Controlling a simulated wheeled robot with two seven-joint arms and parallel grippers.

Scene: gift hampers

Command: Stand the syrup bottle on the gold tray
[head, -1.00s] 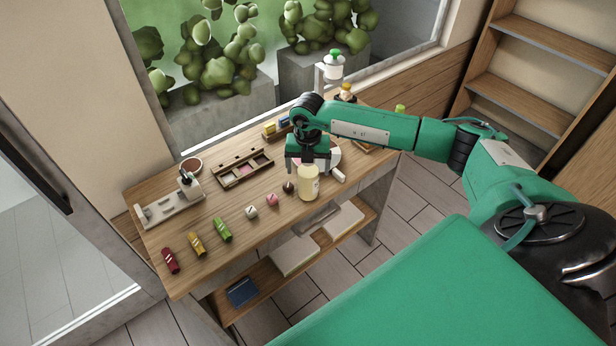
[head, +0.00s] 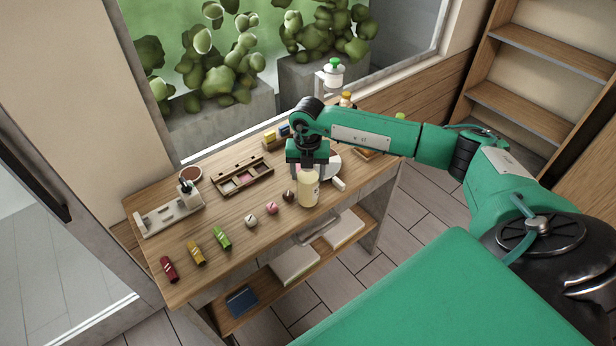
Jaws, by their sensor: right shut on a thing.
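My right gripper (head: 307,164) is over the front right part of the wooden table (head: 215,215), pointing down. It is shut on a pale cream-yellow bottle (head: 308,189), held upright below the fingers. I take this as the syrup bottle, though its label is hard to read. Whether its base touches the table cannot be told. A flat golden-brown thing (head: 367,154), partly hidden behind my right arm at the table's right end, may be the gold tray; I cannot tell for sure. My left gripper is not in view.
A divided wooden box (head: 242,177) lies mid-table. Small balls (head: 271,208) lie left of the bottle, and red, yellow and green wrapped pieces (head: 196,252) lie along the front. A white round thing (head: 333,164) and a small white block (head: 339,184) are close on the right.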

